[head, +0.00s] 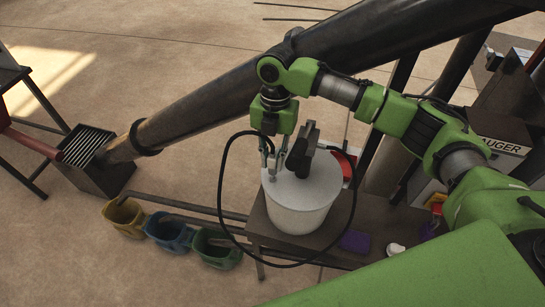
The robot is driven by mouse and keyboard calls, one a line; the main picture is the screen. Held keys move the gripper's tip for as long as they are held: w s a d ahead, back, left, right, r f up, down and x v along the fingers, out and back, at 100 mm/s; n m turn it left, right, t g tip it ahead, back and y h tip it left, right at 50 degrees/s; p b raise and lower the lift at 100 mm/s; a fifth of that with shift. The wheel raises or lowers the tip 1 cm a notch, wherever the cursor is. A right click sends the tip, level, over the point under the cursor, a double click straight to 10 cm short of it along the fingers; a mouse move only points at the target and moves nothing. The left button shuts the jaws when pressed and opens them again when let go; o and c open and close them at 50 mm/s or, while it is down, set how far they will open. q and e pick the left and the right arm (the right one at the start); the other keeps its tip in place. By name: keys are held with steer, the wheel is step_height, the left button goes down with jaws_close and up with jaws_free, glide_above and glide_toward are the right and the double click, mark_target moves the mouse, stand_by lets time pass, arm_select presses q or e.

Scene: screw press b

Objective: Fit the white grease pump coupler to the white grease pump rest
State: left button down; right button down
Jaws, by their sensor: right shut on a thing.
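The white grease pump (300,212) is a white bucket with a dark pump head (302,150) on its lid, standing on a small dark table. A black hose (222,200) loops from the top around the left and front of the bucket to its right side. My right gripper (273,170) points down over the left part of the lid, shut on the small coupler at the hose end. The coupler is mostly hidden by the fingers. A small grey piece shows under the fingertips at the lid, perhaps the rest; I cannot tell if they touch. My left gripper is out of view.
The table (270,235) also bears a purple block (355,241) and a small white item (396,249). Yellow (124,218), blue (169,232) and green (217,249) buckets stand at the left. A large dark auger tube (215,105) crosses behind my right arm.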

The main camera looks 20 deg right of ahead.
steer(key=shift+r+p, duration=0.1)
steer(key=shift+p, duration=0.25)
steer(key=shift+f+b, duration=0.3)
steer(key=shift+f, duration=1.15)
steer(key=c, duration=1.8)
jaws_free()
steer(key=r, duration=0.4)
steer(key=w+r, duration=0.1)
steer(key=r, duration=0.3)
steer(key=d+r, duration=0.1)
steer(key=r, duration=0.3)
steer(key=shift+w, duration=0.25)
